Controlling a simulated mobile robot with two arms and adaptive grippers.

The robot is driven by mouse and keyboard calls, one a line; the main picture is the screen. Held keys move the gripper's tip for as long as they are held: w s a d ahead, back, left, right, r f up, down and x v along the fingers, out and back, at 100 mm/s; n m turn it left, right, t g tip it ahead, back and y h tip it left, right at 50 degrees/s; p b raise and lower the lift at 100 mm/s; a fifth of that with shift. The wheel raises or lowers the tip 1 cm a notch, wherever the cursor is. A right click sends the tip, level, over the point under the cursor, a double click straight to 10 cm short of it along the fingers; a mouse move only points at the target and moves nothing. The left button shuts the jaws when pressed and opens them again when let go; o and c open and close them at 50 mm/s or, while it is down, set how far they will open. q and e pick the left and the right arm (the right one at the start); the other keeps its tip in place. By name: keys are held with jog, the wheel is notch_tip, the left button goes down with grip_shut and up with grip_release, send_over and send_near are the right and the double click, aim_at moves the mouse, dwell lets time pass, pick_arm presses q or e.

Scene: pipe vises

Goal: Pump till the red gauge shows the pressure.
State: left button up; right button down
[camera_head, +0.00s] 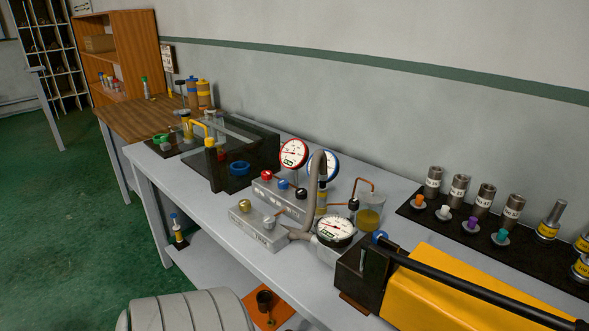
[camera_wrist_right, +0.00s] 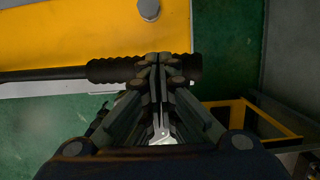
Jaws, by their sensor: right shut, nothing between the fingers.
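The red-rimmed gauge (camera_head: 294,153) stands on a grey valve block (camera_head: 284,195) in the middle of the bench; its reading is too small to tell. The yellow pump (camera_head: 445,290) lies at the front right, with a long black lever (camera_head: 480,289) along its top. In the right wrist view the lever's black ribbed grip (camera_wrist_right: 108,70) crosses beside the yellow pump body (camera_wrist_right: 90,40). My right gripper (camera_wrist_right: 155,62) is shut and empty, its fingertips over the grip; I cannot tell whether they touch it. My left gripper is not in view.
A blue-rimmed gauge (camera_head: 324,166) and a white-faced gauge (camera_head: 335,231) stand nearby, with a grey hose (camera_head: 316,180). A black mat (camera_head: 412,207) with several metal cylinders lies at the right. A dark clear-topped box (camera_head: 235,165) stands at the left.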

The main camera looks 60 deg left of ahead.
jog(key=shift+w+d+f+b, duration=0.1)
jog(key=shift+d+f+b, duration=0.05)
jog(key=shift+f+b, duration=0.4)
jog(key=shift+d+f+b, duration=0.1)
jog(key=shift+f+b, duration=0.2)
jog(key=shift+f, duration=0.4)
jog(key=shift+r, duration=0.1)
notch_tip(320, 180, down, 3)
jog(key=b, duration=0.3)
jog(key=shift+d+f, duration=0.15)
jog(key=shift+f, duration=0.05)
jog(key=shift+f+b, duration=0.35)
jog(key=shift+d+f+b, duration=0.2)
jog(key=shift+f+b, duration=0.2)
jog(key=shift+b, duration=0.05)
